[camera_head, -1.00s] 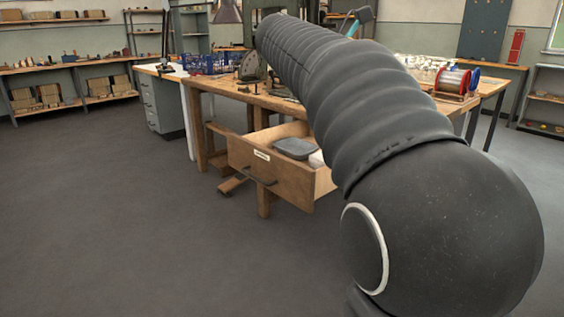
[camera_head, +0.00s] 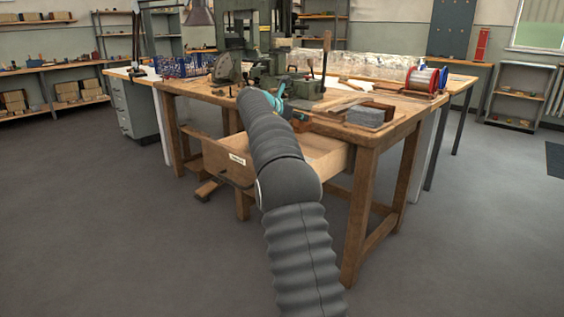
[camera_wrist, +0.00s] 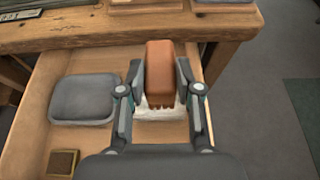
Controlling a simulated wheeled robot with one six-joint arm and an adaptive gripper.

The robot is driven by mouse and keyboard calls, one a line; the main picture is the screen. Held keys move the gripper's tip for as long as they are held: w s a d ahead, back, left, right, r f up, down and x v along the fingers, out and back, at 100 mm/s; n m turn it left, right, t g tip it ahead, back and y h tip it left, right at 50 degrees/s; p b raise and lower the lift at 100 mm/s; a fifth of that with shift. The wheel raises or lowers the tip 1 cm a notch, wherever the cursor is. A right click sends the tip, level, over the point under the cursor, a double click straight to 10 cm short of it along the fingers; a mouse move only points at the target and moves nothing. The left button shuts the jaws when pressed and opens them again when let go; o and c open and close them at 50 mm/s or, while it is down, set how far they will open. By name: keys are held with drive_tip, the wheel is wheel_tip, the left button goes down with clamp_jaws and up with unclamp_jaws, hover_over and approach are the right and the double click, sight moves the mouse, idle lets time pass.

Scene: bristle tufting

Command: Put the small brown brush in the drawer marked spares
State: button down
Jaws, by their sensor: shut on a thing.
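The small brown brush (camera_wrist: 165,72) is a reddish-brown block with a ragged lower edge in the wrist view. My gripper (camera_wrist: 160,88) is shut on it, one finger on each side. The brush is over the open drawer (camera_wrist: 40,135); I cannot tell its height above the bottom. In the head view, the wooden drawer (camera_head: 274,171) is pulled out under the workbench, with a white label (camera_head: 238,159) too small to read.
A grey tray (camera_wrist: 85,98) lies in the drawer left of the brush. A small brown block (camera_wrist: 62,163) lies at its lower left. Something white (camera_wrist: 160,112) shows under the brush. The workbench edge (camera_wrist: 110,34) is just beyond. Floor right of the drawer is clear.

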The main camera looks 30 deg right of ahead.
drive_tip(key=a+f+b, duration=0.4)
drive_tip(key=a+f, duration=0.7)
drive_tip(key=shift+s+a, duration=0.25)
drive_tip(key=shift+f, duration=0.55)
drive_tip(key=c, duration=0.8)
unclamp_jaws()
drive_tip(key=shift+f, duration=0.1)
